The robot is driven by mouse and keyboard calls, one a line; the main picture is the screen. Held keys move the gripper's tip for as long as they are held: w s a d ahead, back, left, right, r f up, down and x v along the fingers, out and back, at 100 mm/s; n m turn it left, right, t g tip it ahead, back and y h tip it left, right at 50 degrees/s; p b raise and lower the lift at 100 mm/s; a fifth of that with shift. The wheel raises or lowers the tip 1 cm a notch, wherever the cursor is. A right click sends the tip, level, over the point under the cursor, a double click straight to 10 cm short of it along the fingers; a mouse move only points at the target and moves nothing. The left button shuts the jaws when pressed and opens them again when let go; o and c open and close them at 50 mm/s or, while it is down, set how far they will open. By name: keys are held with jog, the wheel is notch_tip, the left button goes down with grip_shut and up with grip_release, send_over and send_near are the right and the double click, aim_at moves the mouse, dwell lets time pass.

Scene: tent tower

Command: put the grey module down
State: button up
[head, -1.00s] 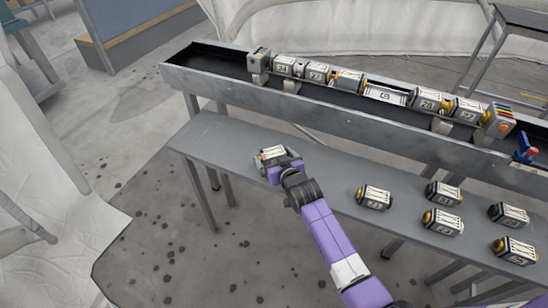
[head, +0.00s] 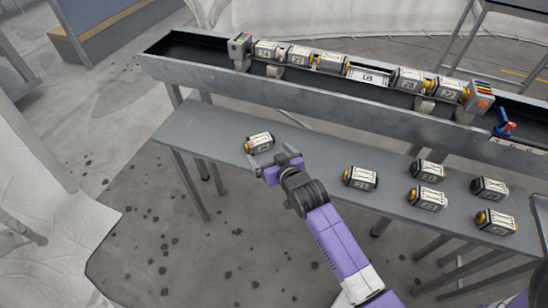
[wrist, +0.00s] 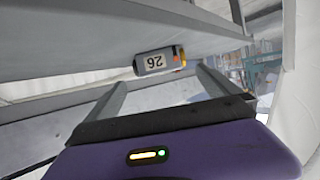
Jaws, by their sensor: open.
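The grey module (head: 259,143) lies on the left part of the grey bench, with a yellow end to the left. In the wrist view the module (wrist: 156,62) shows the number 26, beyond my fingertips. My gripper (head: 271,166) is open and empty, just in front of the module and apart from it. In the wrist view my gripper's two fingers (wrist: 165,88) are spread with nothing between them.
Several similar modules (head: 361,178) lie on the right part of the bench (head: 200,135). Behind it a raised trough (head: 310,100) holds a row of modules with a white piece (head: 369,76) among them. The bench is clear between the lone module and the others.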

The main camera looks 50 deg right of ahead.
jog(key=shift+v, duration=1.85)
jog(key=s+a+n+t+y, duration=0.1)
jog(key=s+a+n+y, duration=0.15)
jog(key=s+a, duration=1.15)
jog(key=s+a+r+n+t+y, duration=0.1)
jog(key=s+a+r, duration=0.5)
jog(key=s+r, duration=0.7)
jog(key=s+n+y, duration=0.1)
jog(key=s+y, duration=0.1)
jog(key=s, duration=0.1)
